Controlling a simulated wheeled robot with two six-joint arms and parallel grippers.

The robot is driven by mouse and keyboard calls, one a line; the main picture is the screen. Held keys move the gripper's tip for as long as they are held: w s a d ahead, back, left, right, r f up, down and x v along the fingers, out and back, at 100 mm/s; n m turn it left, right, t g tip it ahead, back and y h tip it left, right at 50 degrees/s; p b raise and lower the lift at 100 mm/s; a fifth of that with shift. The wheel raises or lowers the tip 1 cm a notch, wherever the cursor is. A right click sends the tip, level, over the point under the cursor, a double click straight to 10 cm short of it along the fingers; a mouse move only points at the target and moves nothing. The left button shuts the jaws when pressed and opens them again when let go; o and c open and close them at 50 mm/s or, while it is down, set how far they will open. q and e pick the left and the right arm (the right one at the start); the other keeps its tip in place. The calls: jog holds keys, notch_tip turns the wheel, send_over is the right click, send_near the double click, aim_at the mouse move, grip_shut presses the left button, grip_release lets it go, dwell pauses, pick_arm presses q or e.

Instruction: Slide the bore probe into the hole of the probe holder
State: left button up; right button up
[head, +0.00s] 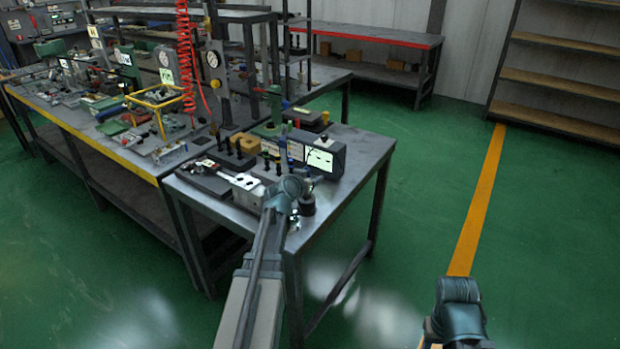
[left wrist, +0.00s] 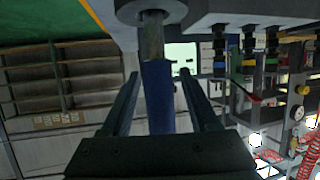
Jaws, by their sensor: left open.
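In the left wrist view, the bore probe (left wrist: 158,105) has a blue grip and a bare metal shaft. The shaft end reaches into a round grey collar, which looks like the probe holder (left wrist: 178,11). How deep it sits is hard to tell. My left gripper (left wrist: 158,74) is open, with one finger on each side of the blue grip and a visible gap at both sides. In the head view, my left wrist hides most of this spot near the table's front corner; a small dark round piece (head: 307,206) shows beside it.
A grey block with several black-stemmed fittings (left wrist: 247,40) stands close beside the holder. On the table (head: 342,192) are a box with a lit screen (head: 320,158) and a wooden block (head: 245,142). A cluttered yellow-edged bench (head: 115,157) adjoins at left.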

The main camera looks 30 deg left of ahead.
pick_arm(q)
jog(key=p+v, duration=0.4)
jog(key=v, duration=0.8)
jog(key=shift+f, duration=0.15)
jog(key=s+d+f+m+g+h, duration=0.1)
jog(key=d+f+m+g+h, duration=0.2)
jog(key=d, duration=0.9)
jog(key=s+d+f+m+g+h, duration=0.1)
jog(key=d+f+g+h, duration=0.15)
jog(key=d+f, duration=0.6)
jog(key=s+d+f+m+g+y, duration=0.1)
jog(key=s+d+g+y, duration=0.4)
jog(key=s+d, duration=1)
jog(key=s+f+g, duration=0.1)
jog(key=g, duration=0.2)
jog(key=shift+s, duration=0.25)
